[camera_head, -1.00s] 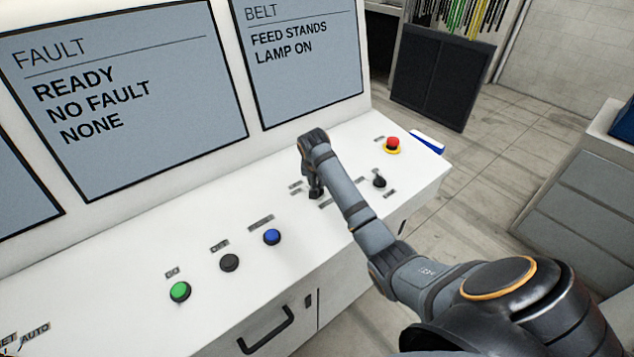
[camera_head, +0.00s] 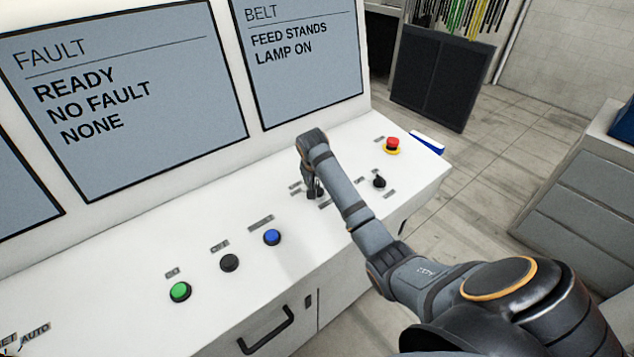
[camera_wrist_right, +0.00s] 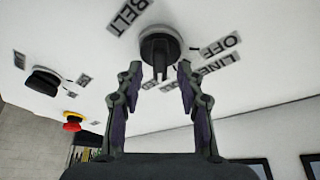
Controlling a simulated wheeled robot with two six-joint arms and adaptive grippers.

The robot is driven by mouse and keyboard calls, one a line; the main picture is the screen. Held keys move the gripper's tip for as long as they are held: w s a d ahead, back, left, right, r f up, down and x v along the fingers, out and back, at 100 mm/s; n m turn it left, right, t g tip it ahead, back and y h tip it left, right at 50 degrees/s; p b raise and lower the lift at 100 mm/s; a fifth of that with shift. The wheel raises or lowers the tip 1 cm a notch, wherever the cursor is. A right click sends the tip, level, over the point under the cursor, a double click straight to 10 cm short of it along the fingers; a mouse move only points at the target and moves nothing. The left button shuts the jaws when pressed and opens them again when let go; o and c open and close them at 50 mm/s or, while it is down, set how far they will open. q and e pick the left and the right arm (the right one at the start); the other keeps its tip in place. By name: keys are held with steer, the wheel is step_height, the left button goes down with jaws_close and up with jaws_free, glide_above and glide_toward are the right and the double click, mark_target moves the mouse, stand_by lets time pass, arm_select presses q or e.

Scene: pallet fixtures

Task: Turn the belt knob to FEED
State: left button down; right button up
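The belt knob (camera_wrist_right: 160,48) is a black rotary knob with a raised grip on the white console. In the right wrist view it sits beyond my fingertips, with labels BELT, OFF and LINE around it; another label there is partly hidden. My right gripper (camera_wrist_right: 159,82) is open, its two fingers apart on either side of the knob's grip, with a gap to each. In the head view my right gripper (camera_head: 312,183) points down at the knob (camera_head: 319,191), which it partly covers. The belt screen (camera_head: 300,70) reads FEED STANDS, LAMP ON. My left gripper is out of view.
A second black knob (camera_head: 379,181) and a red emergency button (camera_head: 393,145) on yellow stand to the right. Blue (camera_head: 272,237), black (camera_head: 229,262) and green (camera_head: 180,292) buttons line the console at left. The fault screen (camera_head: 125,95) reads READY, NO FAULT, NONE.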

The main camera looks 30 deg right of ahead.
steer(key=v, duration=1.2)
